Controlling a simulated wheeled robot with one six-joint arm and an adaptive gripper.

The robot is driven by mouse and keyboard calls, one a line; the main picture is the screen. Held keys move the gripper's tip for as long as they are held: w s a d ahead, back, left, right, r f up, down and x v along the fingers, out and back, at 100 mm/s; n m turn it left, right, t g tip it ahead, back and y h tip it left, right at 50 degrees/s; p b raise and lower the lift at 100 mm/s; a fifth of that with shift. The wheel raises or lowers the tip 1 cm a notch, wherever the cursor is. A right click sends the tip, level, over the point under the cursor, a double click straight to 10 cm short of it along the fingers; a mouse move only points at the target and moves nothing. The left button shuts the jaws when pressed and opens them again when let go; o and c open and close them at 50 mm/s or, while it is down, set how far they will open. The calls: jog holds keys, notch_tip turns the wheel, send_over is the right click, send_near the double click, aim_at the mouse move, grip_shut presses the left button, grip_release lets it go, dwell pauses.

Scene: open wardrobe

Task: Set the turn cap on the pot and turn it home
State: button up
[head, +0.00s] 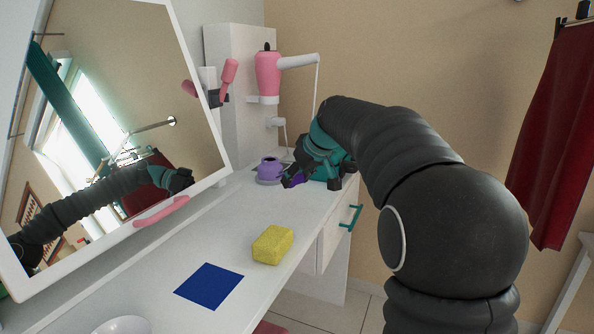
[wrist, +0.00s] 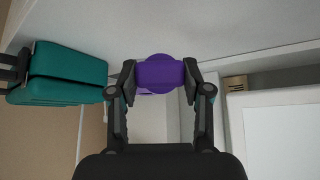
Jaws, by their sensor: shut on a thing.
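The pot (head: 268,170) is a small lavender vessel with an open top and a wide base. It stands upright at the far end of the white dresser top. The turn cap (wrist: 158,72) is darker purple and sits between my fingertips in the wrist view. My gripper (head: 292,181) is shut on the cap (head: 297,181), just right of the pot in the head view and apart from it. My fingers hide much of the cap there. A small lighter purple patch shows just below the cap in the wrist view; I cannot tell what it is.
A mirror (head: 120,130) leans along the left of the dresser top (head: 240,215). A yellow sponge (head: 272,244), a blue square (head: 209,286) and a white bowl (head: 122,325) lie nearer. A pink hair dryer (head: 268,74) hangs behind the pot. A teal-handled drawer (head: 336,232) is at right.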

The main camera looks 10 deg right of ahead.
jog(key=shift+f+b, duration=0.85)
jog(key=shift+f, duration=0.95)
jog(key=o, duration=1.4)
jog(key=shift+c, duration=0.2)
jog(key=shift+o, duration=0.2)
jog(key=shift+o, duration=1.4)
